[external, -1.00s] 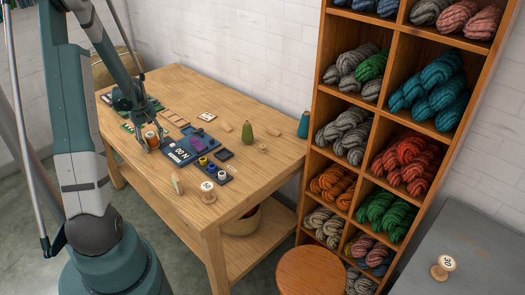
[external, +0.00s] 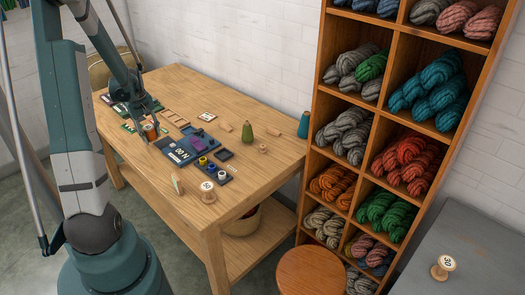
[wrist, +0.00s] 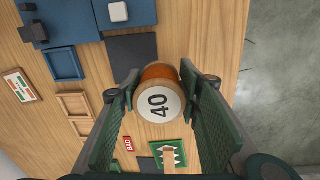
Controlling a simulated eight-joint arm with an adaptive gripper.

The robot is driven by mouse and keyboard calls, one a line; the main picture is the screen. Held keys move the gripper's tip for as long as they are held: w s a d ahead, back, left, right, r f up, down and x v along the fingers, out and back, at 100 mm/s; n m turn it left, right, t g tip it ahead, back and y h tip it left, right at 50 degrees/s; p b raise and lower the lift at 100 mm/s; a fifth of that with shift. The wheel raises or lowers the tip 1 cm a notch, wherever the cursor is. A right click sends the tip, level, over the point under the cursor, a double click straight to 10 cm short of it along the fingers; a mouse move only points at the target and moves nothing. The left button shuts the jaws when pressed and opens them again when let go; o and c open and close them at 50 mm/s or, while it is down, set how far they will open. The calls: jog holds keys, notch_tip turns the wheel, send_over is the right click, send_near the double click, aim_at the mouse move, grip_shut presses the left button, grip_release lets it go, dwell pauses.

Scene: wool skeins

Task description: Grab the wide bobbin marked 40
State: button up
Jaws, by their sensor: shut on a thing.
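The wide bobbin marked 40 (wrist: 158,104) has a pale round face with a wooden rim and orange-brown thread. It sits between the two green fingers of my gripper (wrist: 160,84), which is shut on its sides. The number faces the wrist camera. In the external view my gripper (external: 150,127) holds the bobbin (external: 150,131) over the left part of the wooden table, apparently a little above the top. The fingers partly hide it there.
A bobbin marked 50 (external: 208,193) stands at the table's front edge. A green cone (external: 246,134) stands farther back. Another numbered bobbin (external: 442,270) stands on the grey surface at right.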

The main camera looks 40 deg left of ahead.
aim_at(149, 127)
jog(key=shift+r+p, duration=0.4)
jog(key=shift+r, duration=2.6)
